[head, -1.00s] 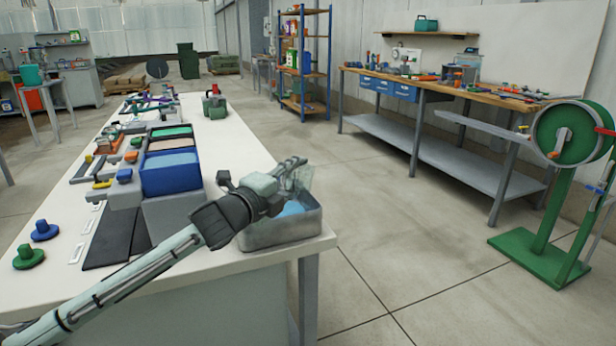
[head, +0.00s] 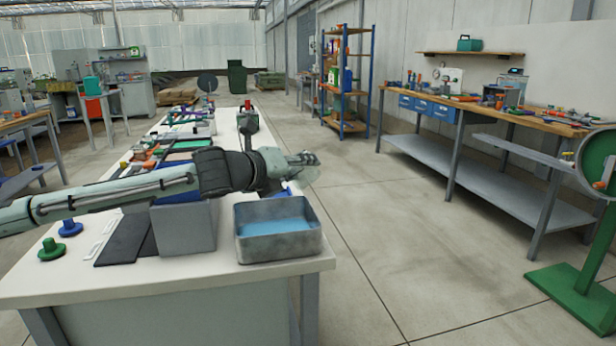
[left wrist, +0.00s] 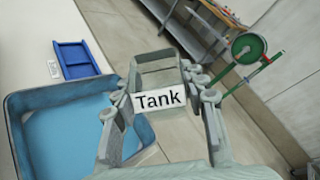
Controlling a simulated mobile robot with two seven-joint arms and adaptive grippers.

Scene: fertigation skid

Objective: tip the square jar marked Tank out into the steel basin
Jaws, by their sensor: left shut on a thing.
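The square jar marked Tank (left wrist: 158,76) is clear-walled, with a white label facing the left wrist camera. My left gripper (left wrist: 160,100) is shut on it, one finger on each side. No liquid shows inside the jar. In the head view the left gripper (head: 303,159) holds the faint jar above and behind the steel basin, clear of it. The steel basin (head: 279,247) sits at the near right corner of the white table, with blue liquid in it. It also shows left of the jar in the left wrist view (left wrist: 14,118). My right gripper is out of view.
A blue tray (left wrist: 76,59) lies on the white table just beyond the basin. A grey block (head: 186,232) and dark mat (head: 125,245) stand left of the basin. A green reel stand (head: 580,285) is at far right. The floor beside the table is clear.

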